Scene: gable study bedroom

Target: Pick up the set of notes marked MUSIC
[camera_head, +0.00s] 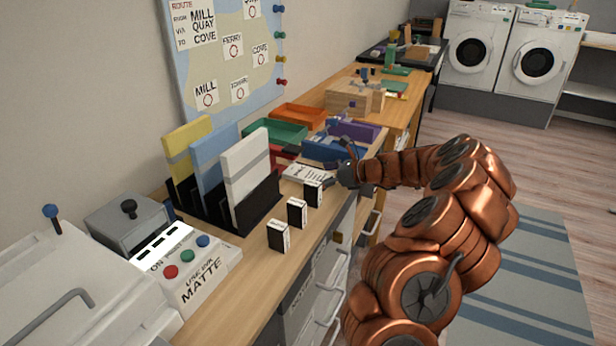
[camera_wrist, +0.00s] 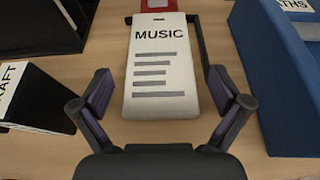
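The set of notes marked MUSIC (camera_wrist: 160,75) is a white block with black lettering and grey bars, lying on the wooden desk. It also shows in the head view as a white slab (camera_head: 305,173) beside my gripper (camera_head: 343,178). In the wrist view my gripper (camera_wrist: 160,98) is open, with one purple-padded finger to each side of the notes' near part. Gaps show between both pads and the notes. A thin dark frame runs along the notes' far end and right side. A red piece with a white slot lies at their far end.
In the wrist view a blue tray (camera_wrist: 278,75) stands close on the right, and a black block with a white label (camera_wrist: 35,100) on the left. The head view shows a black rack (camera_head: 258,205) of folders and several small black-and-white blocks (camera_head: 297,212) along the desk's front edge.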

